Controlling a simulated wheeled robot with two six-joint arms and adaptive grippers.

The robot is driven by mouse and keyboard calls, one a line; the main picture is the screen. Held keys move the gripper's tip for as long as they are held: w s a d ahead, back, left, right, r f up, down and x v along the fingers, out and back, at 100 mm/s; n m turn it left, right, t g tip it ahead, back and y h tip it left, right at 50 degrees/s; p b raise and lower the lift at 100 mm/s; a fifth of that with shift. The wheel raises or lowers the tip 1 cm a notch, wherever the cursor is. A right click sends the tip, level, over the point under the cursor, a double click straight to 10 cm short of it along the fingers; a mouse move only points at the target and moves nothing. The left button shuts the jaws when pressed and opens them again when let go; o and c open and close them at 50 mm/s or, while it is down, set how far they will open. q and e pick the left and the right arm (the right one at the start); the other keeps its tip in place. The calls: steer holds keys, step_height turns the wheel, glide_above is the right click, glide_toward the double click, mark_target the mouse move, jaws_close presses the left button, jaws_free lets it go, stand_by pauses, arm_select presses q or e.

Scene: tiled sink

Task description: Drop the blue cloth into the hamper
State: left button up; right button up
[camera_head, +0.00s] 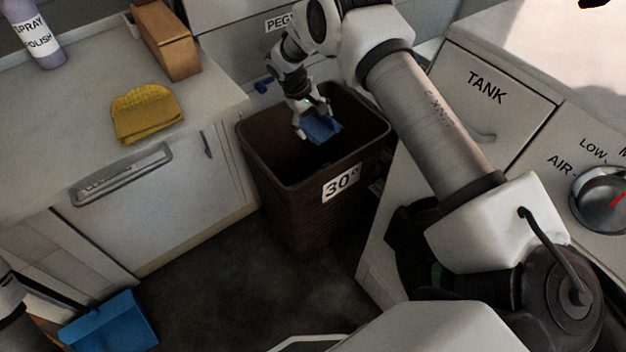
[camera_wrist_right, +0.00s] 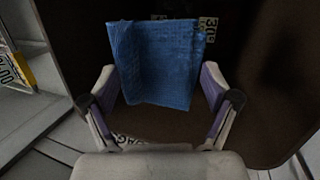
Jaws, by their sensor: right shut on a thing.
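The brown woven hamper (camera_head: 285,205) with a white 30° label stands on the dark floor in the head view, open at the top. My right gripper (camera_head: 312,128) points down over its opening, shut on the blue cloth (camera_head: 323,130). In the right wrist view the cloth (camera_wrist_right: 158,62) hangs between the two fingers of the right gripper (camera_wrist_right: 160,95), with the dark hamper inside (camera_wrist_right: 268,100) behind it. I cannot tell how far the cloth is above the hamper's bottom. My left gripper is not clearly in view.
A yellow cloth (camera_head: 147,113), a wooden block (camera_head: 166,38) and a spray polish bottle (camera_head: 37,35) are on the left counter (camera_head: 70,95). A blue dustpan (camera_head: 112,325) lies at lower left. The tank cabinet (camera_head: 485,95) stands close on the hamper's right.

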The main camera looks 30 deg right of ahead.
steer(key=o, duration=0.9)
steer(key=shift+r, duration=0.1)
steer(key=v, duration=1.2)
